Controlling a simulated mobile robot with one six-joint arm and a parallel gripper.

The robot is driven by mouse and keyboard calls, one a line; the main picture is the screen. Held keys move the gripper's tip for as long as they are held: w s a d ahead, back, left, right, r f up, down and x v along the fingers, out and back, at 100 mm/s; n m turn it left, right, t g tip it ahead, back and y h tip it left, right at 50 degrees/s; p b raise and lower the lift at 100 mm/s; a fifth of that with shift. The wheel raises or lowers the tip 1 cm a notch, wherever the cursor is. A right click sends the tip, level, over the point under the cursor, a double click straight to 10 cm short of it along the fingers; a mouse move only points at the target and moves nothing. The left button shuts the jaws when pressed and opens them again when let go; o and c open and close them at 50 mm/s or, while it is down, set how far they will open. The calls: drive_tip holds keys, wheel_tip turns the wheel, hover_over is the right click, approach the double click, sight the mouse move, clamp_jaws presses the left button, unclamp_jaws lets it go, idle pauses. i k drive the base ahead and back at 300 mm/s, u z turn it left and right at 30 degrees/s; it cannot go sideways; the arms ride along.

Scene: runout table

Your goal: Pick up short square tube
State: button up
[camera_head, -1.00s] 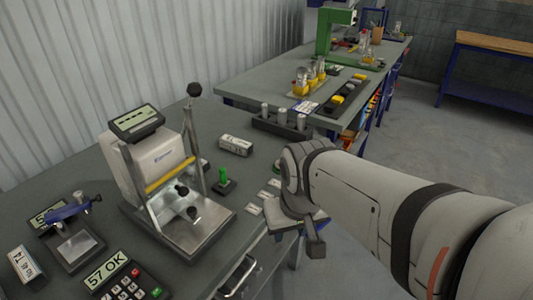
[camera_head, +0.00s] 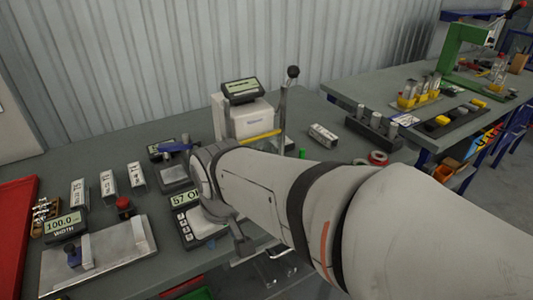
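Three pale square tubes with printed labels stand or lie in a row at the left of the table: a left one (camera_head: 78,192), a middle one (camera_head: 108,186) and a right one (camera_head: 137,177). The right one looks a little smaller, but I cannot tell for sure which is the short one. A similar labelled block (camera_head: 323,135) lies right of the white machine. My gripper (camera_head: 242,242) hangs at the end of my arm, over the table's front part beside the keypad. It is to the right of the tube row. Its fingers are mostly hidden, so its opening does not show.
The white press with a display (camera_head: 246,118) and upright lever stands behind my arm. A keypad unit (camera_head: 192,222) is beside my wrist. Bare table lies behind the tubes.

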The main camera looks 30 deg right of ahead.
sight(331, 141)
drive_tip(key=u, duration=1.9)
drive_tip(key=k, duration=3.05)
drive_tip(key=z, duration=1.45)
drive_tip(key=i, duration=0.95)
drive_tip(key=z, duration=0.05)
